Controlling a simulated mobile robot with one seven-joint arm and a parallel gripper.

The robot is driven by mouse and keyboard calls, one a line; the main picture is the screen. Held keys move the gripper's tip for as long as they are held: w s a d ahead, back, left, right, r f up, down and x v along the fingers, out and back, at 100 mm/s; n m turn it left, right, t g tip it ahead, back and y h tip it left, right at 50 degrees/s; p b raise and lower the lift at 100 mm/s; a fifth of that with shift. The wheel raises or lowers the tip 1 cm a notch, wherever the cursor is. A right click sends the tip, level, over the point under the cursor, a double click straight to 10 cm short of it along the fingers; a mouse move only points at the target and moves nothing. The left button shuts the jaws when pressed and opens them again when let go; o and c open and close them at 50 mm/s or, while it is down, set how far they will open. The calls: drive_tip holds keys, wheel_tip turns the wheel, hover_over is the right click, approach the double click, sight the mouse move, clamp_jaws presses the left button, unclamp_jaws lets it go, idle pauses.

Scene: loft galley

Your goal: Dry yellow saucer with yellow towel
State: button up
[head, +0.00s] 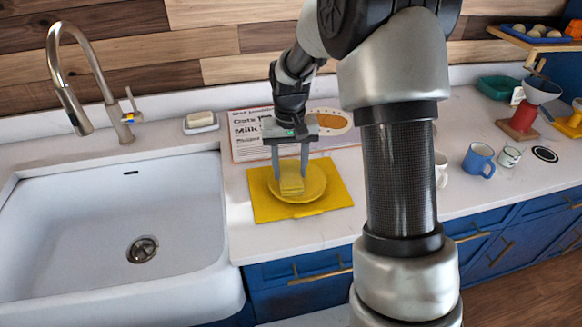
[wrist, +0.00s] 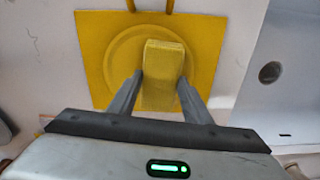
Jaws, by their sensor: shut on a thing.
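The yellow saucer (head: 312,188) lies on a flat yellow mat-like cloth (head: 338,196) on the counter, right of the sink. My gripper (head: 291,176) points down over the saucer and is shut on a folded yellow towel (head: 291,185). The wrist view shows the towel (wrist: 162,70) between my two fingers, over the middle of the saucer (wrist: 122,58). I cannot tell whether the towel presses on the saucer. The square yellow cloth (wrist: 90,30) shows around the saucer in the wrist view.
A white sink (head: 60,240) with a tall faucet (head: 90,85) is at the left. A soap dish (head: 201,122) and a printed board (head: 250,150) stand behind the saucer. A blue mug (head: 479,160) and other cups stand at the right, beyond my arm.

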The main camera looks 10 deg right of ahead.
drive_tip(key=shift+a, duration=0.3)
drive_tip(key=shift+a+r, duration=0.2)
drive_tip(key=shift+a, duration=0.05)
wheel_tip(320, 180, up, 3)
drive_tip(key=shift+d+f+p, duration=0.1)
drive_tip(key=shift+f+p, duration=0.1)
drive_tip(key=shift+p, duration=0.7)
drive_tip(key=shift+r+p, duration=1.8)
drive_tip(key=shift+r, duration=0.75)
